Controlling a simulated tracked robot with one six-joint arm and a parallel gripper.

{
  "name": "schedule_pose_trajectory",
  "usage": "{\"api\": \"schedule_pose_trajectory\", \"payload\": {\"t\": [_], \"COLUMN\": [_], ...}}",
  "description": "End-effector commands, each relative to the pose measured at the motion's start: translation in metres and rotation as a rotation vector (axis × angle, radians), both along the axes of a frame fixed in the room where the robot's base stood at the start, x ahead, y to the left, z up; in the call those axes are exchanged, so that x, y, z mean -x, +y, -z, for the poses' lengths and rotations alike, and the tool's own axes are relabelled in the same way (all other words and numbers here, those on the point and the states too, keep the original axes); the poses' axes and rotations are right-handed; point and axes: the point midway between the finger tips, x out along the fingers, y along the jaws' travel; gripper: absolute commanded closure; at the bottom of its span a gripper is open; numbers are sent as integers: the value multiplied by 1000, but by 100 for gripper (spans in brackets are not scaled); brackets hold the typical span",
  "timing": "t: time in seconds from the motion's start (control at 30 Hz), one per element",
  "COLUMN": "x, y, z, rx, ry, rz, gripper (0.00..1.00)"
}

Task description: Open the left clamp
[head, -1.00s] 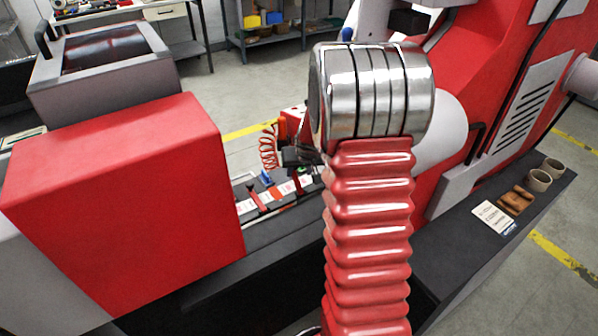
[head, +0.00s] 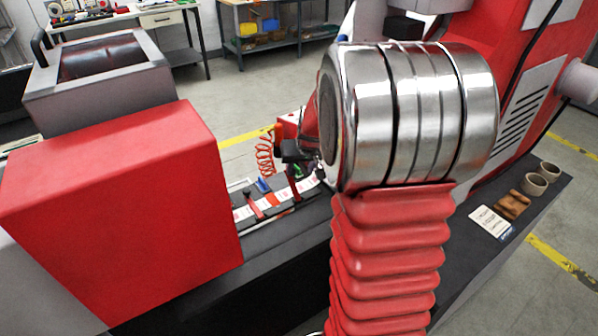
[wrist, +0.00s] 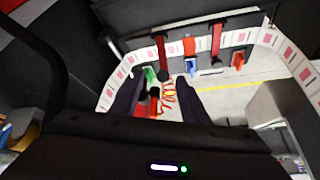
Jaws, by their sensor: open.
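Two red clamps lie across the label strip (wrist: 130,62). In the wrist view one clamp (wrist: 160,52), with a dark round end, is nearer my fingers, and the other clamp (wrist: 216,40) is further right. In the head view a left red clamp (head: 254,204) and a right one (head: 293,185) show small; both look lowered, though I cannot tell if they are latched. My gripper (wrist: 158,93) is open, its dark fingers apart, with nothing clearly gripped. Behind or between them show a green item (wrist: 150,75) and a dark-and-red part. In the head view my arm hides most of the gripper.
A red coiled hose (wrist: 168,98) hangs close to my fingers. A blue item (wrist: 192,66) and an orange item (wrist: 238,60) sit by the strip. A big red housing (head: 110,200) stands left; two cups (head: 541,179) stand on the right bench end.

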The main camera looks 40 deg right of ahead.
Motion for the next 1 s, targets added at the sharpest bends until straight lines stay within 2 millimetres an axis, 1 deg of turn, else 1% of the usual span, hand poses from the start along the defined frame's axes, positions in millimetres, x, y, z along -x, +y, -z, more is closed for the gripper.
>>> {"api": "schedule_pose_trajectory", "payload": {"t": [0.03,0.3,0.47,0.77,0.87,0.97,1.0], "x": [3,18,23,23,23,22,21], "y": [1,6,8,9,10,12,14], "z": [-7,-35,-43,-44,-43,-34,-28], "rx": [1,1,0,0,0,-8,-14], "ry": [-3,-3,-1,0,1,15,25], "rz": [0,0,0,0,-2,-7,-10], "gripper": [59,59,59,59,65,72,75]}}
